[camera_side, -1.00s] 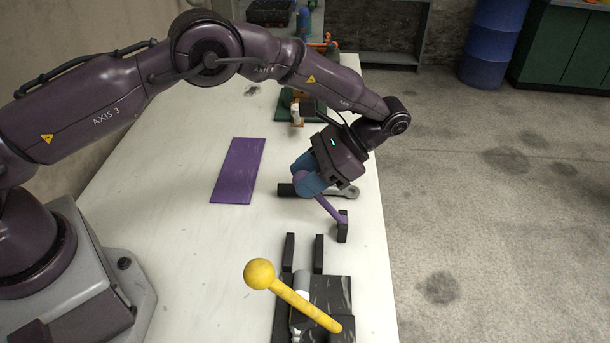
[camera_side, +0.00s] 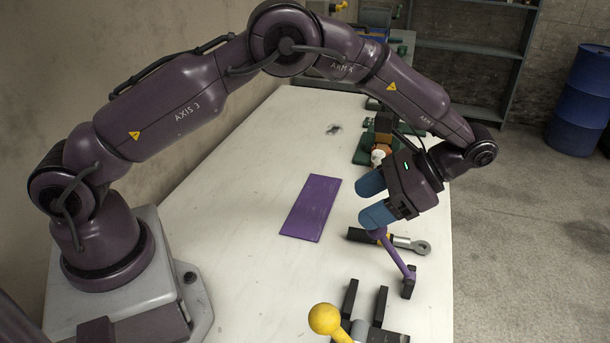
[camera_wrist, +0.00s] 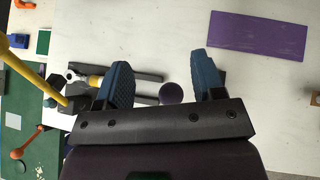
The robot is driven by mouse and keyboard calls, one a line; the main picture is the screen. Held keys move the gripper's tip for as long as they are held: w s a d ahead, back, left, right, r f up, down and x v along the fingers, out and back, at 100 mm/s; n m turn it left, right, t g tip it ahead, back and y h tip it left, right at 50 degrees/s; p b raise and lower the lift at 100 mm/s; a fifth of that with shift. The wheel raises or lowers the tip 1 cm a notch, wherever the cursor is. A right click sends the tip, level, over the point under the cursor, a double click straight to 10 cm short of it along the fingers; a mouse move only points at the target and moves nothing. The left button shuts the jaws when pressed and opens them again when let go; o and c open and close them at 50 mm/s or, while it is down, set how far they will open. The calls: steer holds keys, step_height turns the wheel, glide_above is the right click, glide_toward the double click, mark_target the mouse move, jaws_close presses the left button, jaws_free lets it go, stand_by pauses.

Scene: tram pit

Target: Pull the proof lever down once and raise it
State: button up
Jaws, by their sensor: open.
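A purple lever (camera_side: 396,257) slants up and left from a small black mount (camera_side: 409,283) near the table's right edge. Its round purple knob (camera_wrist: 171,94) shows between my fingers in the wrist view. In the side view the knob is largely hidden by the lower blue finger. My gripper (camera_side: 363,202) is open, with its two blue fingers apart around the knob's place; I cannot tell whether they touch it. A yellow lever with a ball knob (camera_side: 324,318) stands in the foreground. No label shows which one is the proof lever.
A wrench (camera_side: 405,243) with a dark handle lies behind the purple lever. A purple plate (camera_side: 311,207) lies flat to the left. Black upright bars (camera_side: 350,298) stand in front. A green base (camera_side: 366,150) with an orange and white piece stands behind my gripper. The table's left is clear.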

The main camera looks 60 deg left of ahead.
steer(key=s+a+r, duration=0.2)
steer(key=s+r, duration=0.5)
steer(key=s, duration=0.4)
steer(key=shift+a, duration=0.4)
steer(key=s+a+r+n+t+h, duration=0.5)
steer(key=r+t, duration=0.4)
steer(key=t, duration=0.5)
steer(key=s+a, duration=0.1)
steer(key=s, duration=0.1)
steer(key=shift+s+a+r+n+t, duration=0.3)
steer(key=shift+s+a+r, duration=0.05)
steer(key=shift+r, duration=0.05)
